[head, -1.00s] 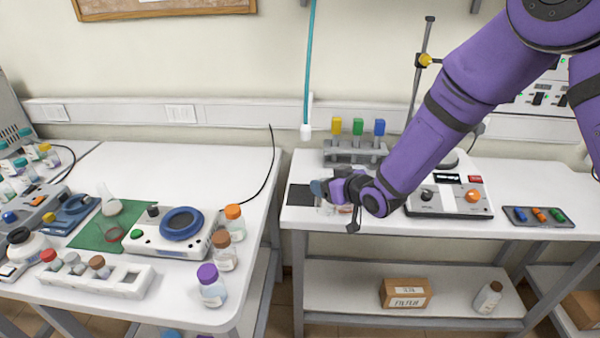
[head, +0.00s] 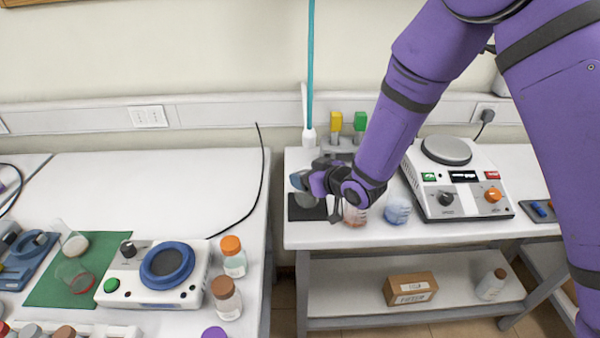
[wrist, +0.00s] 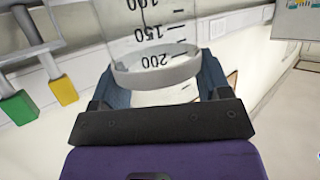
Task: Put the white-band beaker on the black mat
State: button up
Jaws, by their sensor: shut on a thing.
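The white-band beaker (wrist: 155,72) is clear glass with dark graduation marks and a whitish band. In the wrist view it sits between the two blue-grey fingers of my gripper (wrist: 157,85), which is shut on it. In the head view my gripper (head: 303,184) is at the black mat (head: 294,213) on the right table. The beaker is mostly hidden there by the fingers and looks to be over the mat. I cannot tell whether its base touches the mat.
A reddish beaker (head: 355,214) and a blue one (head: 397,211) stand just right of the mat. A device with a round plate (head: 455,190) is farther right. A rack with coloured tubes (head: 340,150) stands behind. The left table (head: 170,185) has free room at its back.

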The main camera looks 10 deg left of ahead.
jog(key=shift+s+f, duration=0.1)
jog(key=shift+f, duration=0.75)
jog(key=o, duration=1.3)
jog(key=shift+f, duration=0.15)
jog(key=shift+d+r, duration=0.2)
jog(key=shift+r, duration=0.05)
jog(key=v, duration=1.1)
jog(key=shift+s+d, duration=0.25)
jog(key=shift+s, duration=0.1)
jog(key=shift+r, duration=0.1)
